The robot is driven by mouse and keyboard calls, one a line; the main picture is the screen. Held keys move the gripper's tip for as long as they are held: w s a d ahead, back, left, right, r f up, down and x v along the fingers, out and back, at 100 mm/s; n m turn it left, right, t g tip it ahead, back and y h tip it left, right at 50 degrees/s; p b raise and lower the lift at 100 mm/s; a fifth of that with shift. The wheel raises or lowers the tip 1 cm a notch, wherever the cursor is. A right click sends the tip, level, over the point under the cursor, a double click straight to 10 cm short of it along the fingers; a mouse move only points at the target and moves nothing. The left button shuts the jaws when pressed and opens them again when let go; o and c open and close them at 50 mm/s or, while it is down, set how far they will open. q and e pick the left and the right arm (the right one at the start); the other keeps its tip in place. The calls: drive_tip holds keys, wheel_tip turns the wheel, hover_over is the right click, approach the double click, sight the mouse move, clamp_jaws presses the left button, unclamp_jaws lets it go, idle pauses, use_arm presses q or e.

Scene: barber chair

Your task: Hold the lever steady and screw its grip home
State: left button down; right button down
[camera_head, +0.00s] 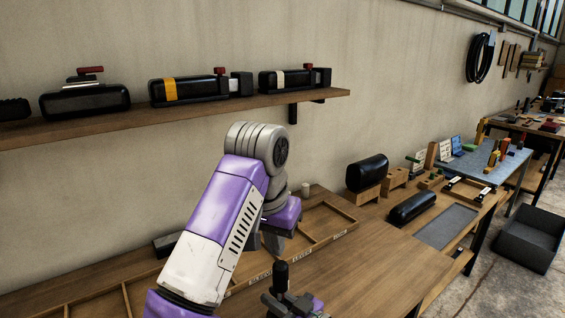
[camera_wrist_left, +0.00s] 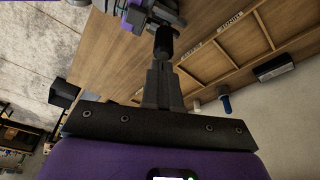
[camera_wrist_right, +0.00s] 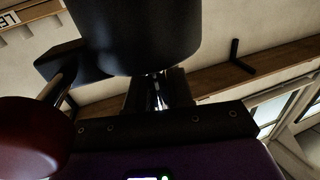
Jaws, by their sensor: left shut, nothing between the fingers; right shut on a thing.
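My left gripper (camera_head: 270,246) points down over the bench. In the left wrist view its fingers (camera_wrist_left: 160,72) are shut and empty, with their tips close to the end of a black cylindrical grip (camera_wrist_left: 163,42). I cannot tell whether they touch it. The grip also stands upright in the head view (camera_head: 281,275). Below it, my right gripper (camera_head: 290,300) is shut on the lever, mostly hidden by the fingers and frame edge. In the right wrist view, a large black cylinder (camera_wrist_right: 135,35), a thin metal rod (camera_wrist_right: 55,88) and a dark red rounded end (camera_wrist_right: 30,135) lie before the fingers (camera_wrist_right: 157,92).
A divided wooden tray (camera_head: 335,232) lies on the bench behind. A black padded roll (camera_head: 367,172) sits on a wooden stand, with another roll (camera_head: 411,207) to its right. A wall shelf (camera_head: 200,117) carries several black cylinders. The bench's front right stretch (camera_head: 370,270) is clear.

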sight(275, 268)
use_arm(q)
drive_tip(key=shift+f, duration=3.45)
drive_tip(key=shift+w, duration=0.15)
drive_tip(key=shift+w+a, duration=0.1)
drive_tip(key=shift+a, duration=0.05)
drive_tip(key=shift+w+a, duration=0.25)
drive_tip(key=shift+a, duration=0.35)
drive_tip(key=shift+w+a+f, duration=0.1)
